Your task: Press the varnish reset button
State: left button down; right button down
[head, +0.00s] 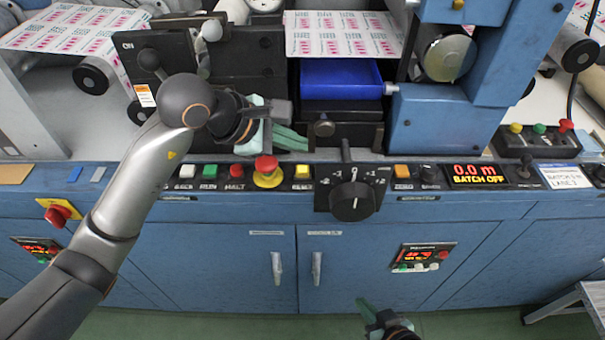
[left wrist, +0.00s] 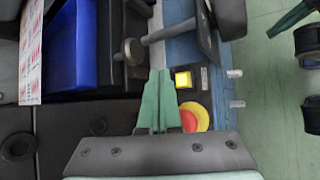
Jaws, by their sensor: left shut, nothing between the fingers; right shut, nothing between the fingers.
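My left gripper (head: 303,142) is shut and empty, above the machine ledge just behind the button row. In the left wrist view its green fingertips (left wrist: 158,72) lie beside a lit yellow square button (left wrist: 183,79), apart from it in the picture. That yellow button (head: 302,171) sits right of the red mushroom stop button (head: 267,165) on its yellow base. An orange button (head: 401,171) sits further right, past the black dial. My right gripper (head: 364,306) is shut and empty, low over the floor.
The black dial (head: 352,200) with its lever juts out right of the yellow button. White, green and red buttons (head: 237,171) line the ledge to the left. A blue bin (head: 342,80) and a blue housing (head: 440,122) stand behind. Cabinet doors (head: 255,255) lie below.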

aim_at(296, 171)
pick_arm(q)
notch_tip(296, 171, down, 3)
jog(key=shift+r+b, duration=0.15)
jog(key=shift+b, duration=0.75)
jog(key=shift+f, duration=0.2)
dwell(0.8)
jog(key=shift+f, duration=0.1)
jog(key=shift+f+b, duration=0.3)
jog(key=shift+b, duration=0.35)
